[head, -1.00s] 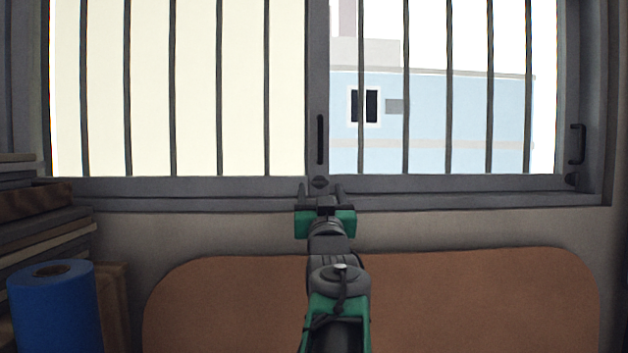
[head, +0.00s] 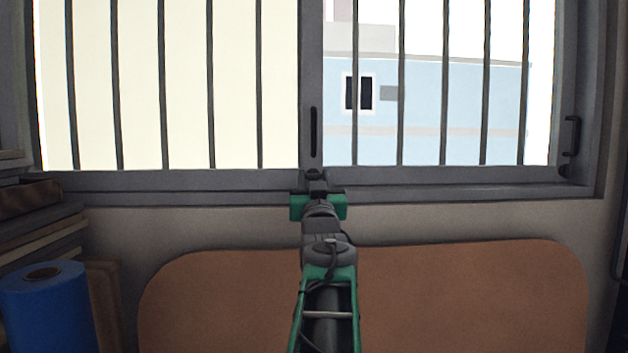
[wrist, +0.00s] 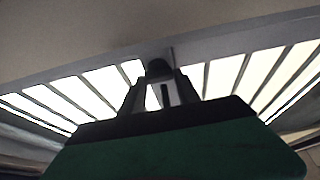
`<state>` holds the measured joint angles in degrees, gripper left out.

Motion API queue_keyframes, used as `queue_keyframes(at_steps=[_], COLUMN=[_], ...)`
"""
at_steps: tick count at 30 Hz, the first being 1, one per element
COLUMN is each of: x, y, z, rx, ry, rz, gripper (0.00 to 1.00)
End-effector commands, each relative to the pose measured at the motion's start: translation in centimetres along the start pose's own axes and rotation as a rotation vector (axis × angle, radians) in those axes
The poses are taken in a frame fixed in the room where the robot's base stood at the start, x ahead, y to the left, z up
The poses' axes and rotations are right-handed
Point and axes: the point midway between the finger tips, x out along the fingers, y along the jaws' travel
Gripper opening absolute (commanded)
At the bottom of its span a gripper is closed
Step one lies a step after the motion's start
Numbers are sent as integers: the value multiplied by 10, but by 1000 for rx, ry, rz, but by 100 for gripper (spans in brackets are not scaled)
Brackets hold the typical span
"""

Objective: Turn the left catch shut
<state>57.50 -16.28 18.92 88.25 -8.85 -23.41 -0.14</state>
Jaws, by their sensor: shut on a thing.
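The left catch (head: 313,173) is a small dark knob on the window's bottom rail, at the foot of the middle upright. In the head view its top shows just above my gripper (head: 317,182), whose fingers hide the rest. In the wrist view the catch (wrist: 158,68) sits between the two dark fingertips of my gripper (wrist: 160,85). My gripper is shut on the catch. Which way the catch is turned cannot be made out clearly.
A second catch (head: 565,170) sits at the window's lower right, below a dark handle (head: 572,135). A rounded brown panel (head: 440,295) stands below the sill. A blue roll (head: 45,310) and stacked boards (head: 40,225) are at the left.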

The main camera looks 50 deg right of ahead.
Motion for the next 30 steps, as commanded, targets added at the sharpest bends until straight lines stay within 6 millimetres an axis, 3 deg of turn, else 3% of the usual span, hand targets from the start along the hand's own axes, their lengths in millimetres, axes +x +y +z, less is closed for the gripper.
queue_keyframes(at_steps=[8,20,30], x=[0,-1,-2], y=[0,1,3], z=[0,3,7], rx=[0,-53,-274], ry=[-1,0,0], rz=[0,-21,-110], gripper=[0,0,0])
